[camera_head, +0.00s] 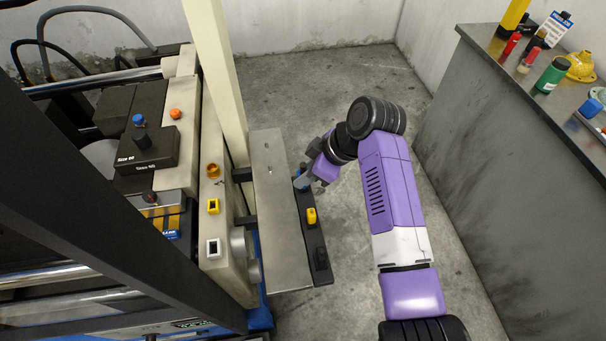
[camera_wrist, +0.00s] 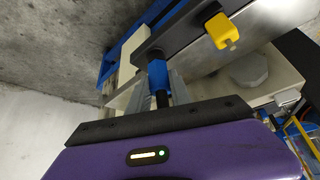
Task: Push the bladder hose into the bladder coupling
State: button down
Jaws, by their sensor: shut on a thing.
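My gripper (camera_head: 303,181) is at the right side of the black strip (camera_head: 316,237) along the grey plate, near its far end. In the wrist view its grey fingers (camera_wrist: 161,90) are closed around a piece with a blue sleeve (camera_wrist: 157,74) and a black lower part (camera_wrist: 162,99). I take this piece to be the bladder hose end. Its blue end meets the black strip's edge in the picture; I cannot tell how far it is seated. The bladder coupling cannot be made out apart from it. A yellow fitting (camera_head: 311,215) sits nearer on the strip, also in the wrist view (camera_wrist: 222,30).
The press (camera_head: 215,240) with its beige frame stands left of the grey plate (camera_head: 272,150). A dark fitting (camera_head: 321,257) sits at the strip's near end. A workbench (camera_head: 530,110) with bottles stands at the right. Bare floor lies between.

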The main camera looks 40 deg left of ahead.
aim_at(303, 163)
jog(key=shift+r+p, duration=1.75)
jog(key=shift+r, duration=0.75)
jog(key=c, duration=1.8)
grip_release()
grip_shut()
